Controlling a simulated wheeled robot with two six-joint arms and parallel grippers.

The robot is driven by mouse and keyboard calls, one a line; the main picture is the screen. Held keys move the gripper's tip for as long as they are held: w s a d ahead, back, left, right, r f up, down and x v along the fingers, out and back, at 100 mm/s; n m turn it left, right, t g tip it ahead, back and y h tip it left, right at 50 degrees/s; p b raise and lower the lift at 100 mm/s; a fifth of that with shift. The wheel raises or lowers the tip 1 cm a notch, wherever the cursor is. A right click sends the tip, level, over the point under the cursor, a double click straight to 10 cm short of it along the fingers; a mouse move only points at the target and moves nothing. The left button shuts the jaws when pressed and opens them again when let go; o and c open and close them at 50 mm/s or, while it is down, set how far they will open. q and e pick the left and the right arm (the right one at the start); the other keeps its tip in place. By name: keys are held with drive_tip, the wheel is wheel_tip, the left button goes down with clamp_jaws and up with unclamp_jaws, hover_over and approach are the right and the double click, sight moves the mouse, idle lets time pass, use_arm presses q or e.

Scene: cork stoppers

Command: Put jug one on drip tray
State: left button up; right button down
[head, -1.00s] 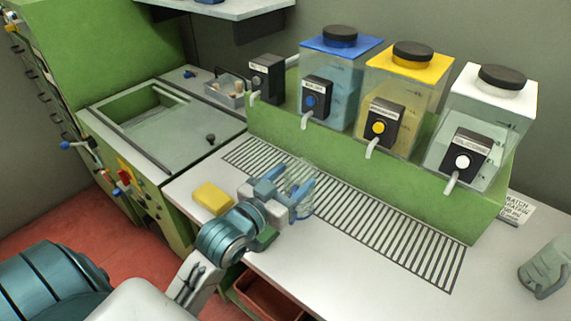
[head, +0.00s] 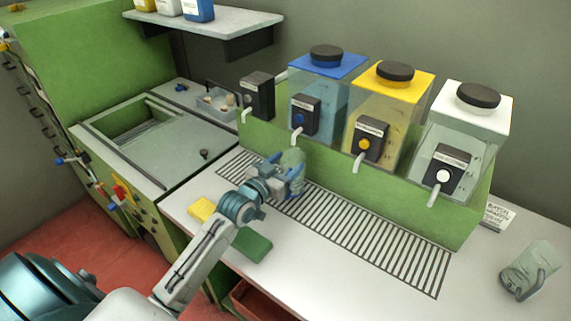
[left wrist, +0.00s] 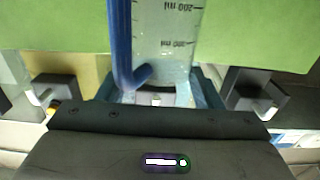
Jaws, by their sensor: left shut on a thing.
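A clear jug with measuring marks (head: 293,158) is in my left gripper (head: 283,177), above the far-left part of the slatted drip tray (head: 390,248), in front of the green dispenser stand. In the left wrist view the jug (left wrist: 168,35) stands between the fingers, with a blue handle on its left side. My left gripper is shut on it. Whether the jug's base touches the slats is hidden by the gripper. My right gripper is out of view.
Dispensers with blue (head: 327,63), yellow (head: 390,82) and white (head: 473,108) lids stand behind the tray, their spouts jutting over it. A yellow sponge (head: 202,209) and a green pad (head: 252,245) lie near my left arm. A sink (head: 140,125) is at the left.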

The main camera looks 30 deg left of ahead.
use_arm(q)
drive_tip(key=shift+f, duration=0.3)
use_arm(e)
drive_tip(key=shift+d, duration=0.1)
use_arm(q)
drive_tip(key=shift+f, duration=0.2)
drive_tip(key=o, duration=0.8)
drive_tip(key=shift+f, duration=0.1)
drive_tip(key=o, duration=0.5)
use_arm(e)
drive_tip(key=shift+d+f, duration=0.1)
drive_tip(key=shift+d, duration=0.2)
